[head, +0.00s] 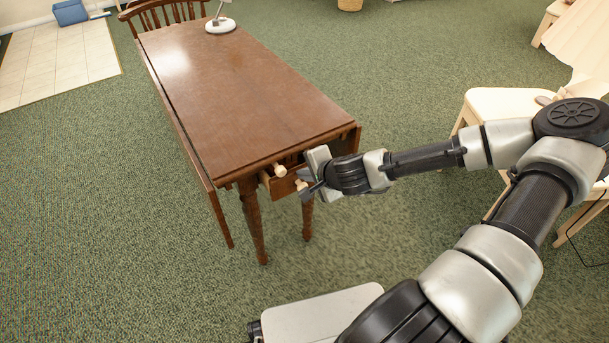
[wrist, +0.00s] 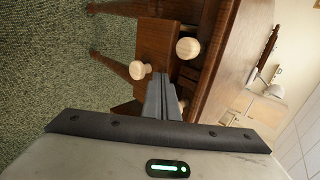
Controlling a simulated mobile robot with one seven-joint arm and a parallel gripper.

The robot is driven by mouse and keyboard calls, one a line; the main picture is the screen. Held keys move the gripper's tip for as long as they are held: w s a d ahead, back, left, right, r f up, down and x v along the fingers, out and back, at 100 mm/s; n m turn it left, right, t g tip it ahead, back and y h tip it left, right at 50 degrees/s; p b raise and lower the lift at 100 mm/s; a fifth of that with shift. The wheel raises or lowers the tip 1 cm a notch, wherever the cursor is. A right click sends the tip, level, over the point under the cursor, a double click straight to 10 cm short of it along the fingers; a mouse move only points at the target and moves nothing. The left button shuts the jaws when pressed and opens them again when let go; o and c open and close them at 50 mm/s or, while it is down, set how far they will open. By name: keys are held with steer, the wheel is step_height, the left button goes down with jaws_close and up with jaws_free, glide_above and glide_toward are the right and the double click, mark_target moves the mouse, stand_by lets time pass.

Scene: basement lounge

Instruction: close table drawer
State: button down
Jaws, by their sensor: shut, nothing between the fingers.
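A brown wooden drop-leaf table (head: 235,95) stands at the centre of the head view. Its drawer (head: 282,187) sticks out a little from the near end, under the top. One pale round knob (head: 301,184) is on the drawer front, and another pale knob (head: 279,170) sits higher, near the tabletop edge. The wrist view shows the drawer front (wrist: 155,42), its knob (wrist: 140,70) and the other knob (wrist: 187,48). My gripper (head: 306,189) is shut and empty, right at the drawer front beside the knob. Contact cannot be told. Its fingers also show in the wrist view (wrist: 160,97).
A white lamp base (head: 220,25) stands on the table's far end, with a wooden chair (head: 165,12) behind. A pale chair (head: 500,105) is at the right, behind my arm. Green carpet (head: 100,220) is clear at the left and front.

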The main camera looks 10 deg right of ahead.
mark_target(297, 169)
steer(key=shift+w, duration=0.1)
steer(key=w, duration=0.2)
steer(key=w+a, duration=0.1)
steer(key=w, duration=0.1)
steer(key=shift+a+p, duration=0.2)
steer(key=shift+p, duration=0.15)
steer(key=shift+s+d, duration=0.1)
steer(key=shift+s, duration=0.05)
